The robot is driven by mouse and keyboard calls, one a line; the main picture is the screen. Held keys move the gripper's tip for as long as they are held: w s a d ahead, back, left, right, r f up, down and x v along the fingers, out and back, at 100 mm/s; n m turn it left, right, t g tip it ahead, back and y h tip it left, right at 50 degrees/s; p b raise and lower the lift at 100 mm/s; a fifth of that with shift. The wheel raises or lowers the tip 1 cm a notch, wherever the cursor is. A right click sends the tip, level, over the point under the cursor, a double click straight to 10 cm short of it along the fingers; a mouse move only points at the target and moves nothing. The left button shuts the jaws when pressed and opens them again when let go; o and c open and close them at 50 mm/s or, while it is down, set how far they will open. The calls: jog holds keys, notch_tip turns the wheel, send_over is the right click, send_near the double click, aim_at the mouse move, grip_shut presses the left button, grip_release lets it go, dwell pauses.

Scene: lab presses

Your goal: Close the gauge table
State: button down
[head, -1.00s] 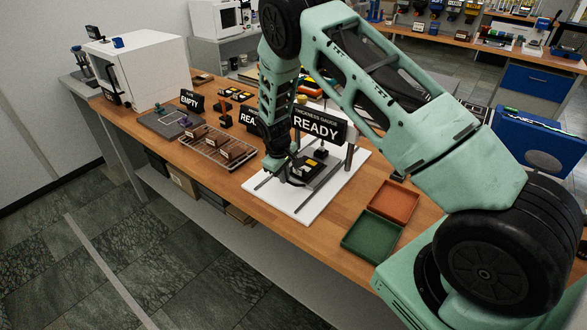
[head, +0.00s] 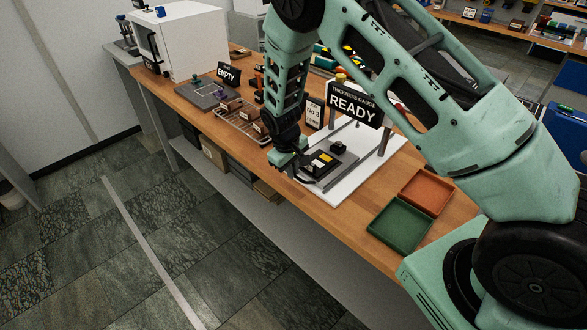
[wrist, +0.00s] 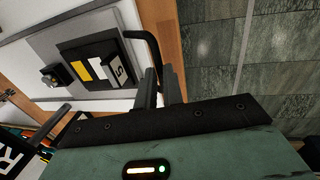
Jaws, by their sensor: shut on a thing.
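The thickness gauge stands on a white base (head: 372,170) on the wooden bench. Its grey sliding table (head: 345,160) carries a dark block (head: 320,162) with yellow and white patches. In the wrist view, the table (wrist: 62,48) lies at the upper left with the patched block (wrist: 97,66) on it. A black bent handle (wrist: 148,42) runs from the table to between my fingers. My gripper (head: 300,174) is at the front edge of the base, shut on this handle; the fingers (wrist: 160,84) hide part of it. A READY sign (head: 353,105) stands above the gauge.
A green tray (head: 400,226) and an orange tray (head: 424,190) lie right of the gauge. A wire rack (head: 240,127) with brown blocks is to the left, near a white box-shaped machine (head: 180,45). The floor (head: 150,235) in front of the bench is clear.

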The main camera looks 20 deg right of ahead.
jog(key=c, duration=1.5)
grip_release()
jog(key=shift+s+a, duration=0.15)
jog(key=shift+a, duration=0.15)
jog(key=shift+r, duration=0.15)
jog(key=shift+r, duration=0.3)
jog(key=a+r+b, duration=0.1)
jog(key=r, duration=0.4)
jog(key=a+r+b, duration=0.1)
jog(key=r+b, duration=0.1)
jog(key=r, duration=0.4)
jog(key=s+r+b, duration=0.1)
jog(key=r, duration=0.4)
jog(key=shift+a+r, duration=0.15)
jog(key=shift+a, duration=0.25)
